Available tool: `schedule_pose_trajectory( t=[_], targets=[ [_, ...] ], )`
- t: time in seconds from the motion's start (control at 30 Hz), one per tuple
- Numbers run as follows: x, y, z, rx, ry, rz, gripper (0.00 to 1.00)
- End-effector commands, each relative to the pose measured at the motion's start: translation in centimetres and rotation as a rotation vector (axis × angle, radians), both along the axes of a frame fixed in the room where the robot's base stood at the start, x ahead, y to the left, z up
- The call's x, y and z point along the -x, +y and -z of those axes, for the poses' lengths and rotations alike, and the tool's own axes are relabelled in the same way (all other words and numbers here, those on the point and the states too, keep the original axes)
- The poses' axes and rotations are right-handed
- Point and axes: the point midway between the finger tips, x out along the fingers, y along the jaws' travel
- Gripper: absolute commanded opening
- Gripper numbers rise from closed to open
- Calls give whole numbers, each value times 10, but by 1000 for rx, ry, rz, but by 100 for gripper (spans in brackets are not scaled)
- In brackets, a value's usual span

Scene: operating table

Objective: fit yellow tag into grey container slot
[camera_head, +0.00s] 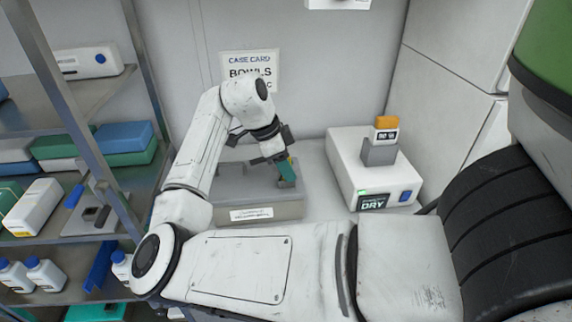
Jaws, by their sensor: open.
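A yellow-orange tag (386,128) with a white printed lower part stands upright in a grey holder (379,152) on top of the white box at right. A low grey container (230,207) with a white label on its front lies at the centre. A teal tag (284,169) stands tilted at the container's right end, by a small grey block (287,182) that looks like a slot. My gripper (273,155) is open just above and left of the teal tag, far left of the yellow tag. Its fingers are partly hidden, and I cannot tell whether they touch the teal tag.
The white box (345,178) shows a "DRY" display and a blue button. A metal shelf (95,95) with boxes and bottles stands at left. A "BOWLS" card (249,71) hangs on the back wall. Bare counter (316,185) lies between container and white box.

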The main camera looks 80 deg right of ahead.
Motion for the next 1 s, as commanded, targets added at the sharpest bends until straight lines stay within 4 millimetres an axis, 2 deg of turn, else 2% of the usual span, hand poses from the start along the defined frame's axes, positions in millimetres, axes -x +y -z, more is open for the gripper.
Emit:
schedule_pose_trajectory(
  t=[0.27,0.7,0.83,1.0],
  targets=[
    [-3,1,-10,1,-1,1,45],
    [-33,13,-89,2,-2,1,45],
    [-39,15,-104,1,-2,1,45],
    [-42,17,-114,1,0,2,45]
  ],
)
